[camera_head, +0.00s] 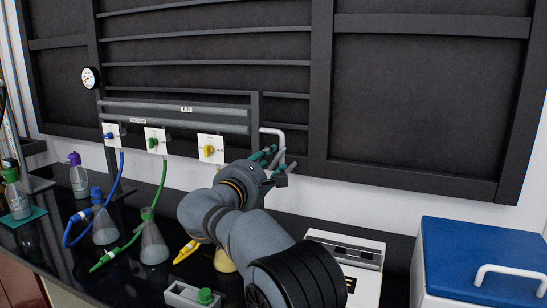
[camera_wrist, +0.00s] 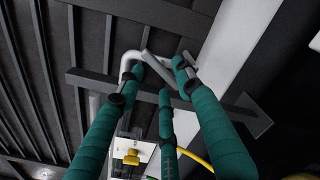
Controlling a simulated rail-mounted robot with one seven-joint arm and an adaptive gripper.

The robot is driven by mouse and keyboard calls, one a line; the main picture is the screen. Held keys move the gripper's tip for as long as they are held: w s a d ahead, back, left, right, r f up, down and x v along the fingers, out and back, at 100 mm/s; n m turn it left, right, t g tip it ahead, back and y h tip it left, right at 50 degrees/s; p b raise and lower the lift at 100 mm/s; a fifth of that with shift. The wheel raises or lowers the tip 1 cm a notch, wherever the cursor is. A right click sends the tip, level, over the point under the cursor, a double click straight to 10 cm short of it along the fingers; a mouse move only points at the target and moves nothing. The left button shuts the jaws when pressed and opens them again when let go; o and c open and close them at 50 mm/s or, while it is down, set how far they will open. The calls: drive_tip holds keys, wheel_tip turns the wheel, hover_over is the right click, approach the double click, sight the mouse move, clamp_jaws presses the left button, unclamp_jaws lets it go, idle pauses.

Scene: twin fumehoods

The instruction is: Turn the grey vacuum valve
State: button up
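The grey vacuum valve looks to be the grey handle on the bent pale pipe (camera_head: 274,131) on the back wall. In the wrist view the pipe (camera_wrist: 131,58) bends down behind my fingers, and the slanted grey handle (camera_wrist: 156,66) lies between the fingertips. My gripper (camera_head: 271,160), with teal fingers, reaches up to the wall just right of the yellow valve. In the wrist view my gripper (camera_wrist: 160,75) has its fingertips apart on both sides of the handle, with a third finger below. I cannot tell whether they touch it. The fingers partly hide the handle.
Blue (camera_head: 109,136), green (camera_head: 153,143) and yellow (camera_head: 209,150) valves sit in a row left of my gripper. Hoses and flasks (camera_head: 153,247) stand below on the black bench. A white device (camera_head: 355,255) and a blue-lidded box (camera_head: 480,255) are on the right.

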drive_tip(key=shift+x, duration=1.15)
drive_tip(key=shift+c, duration=1)
clamp_jaws()
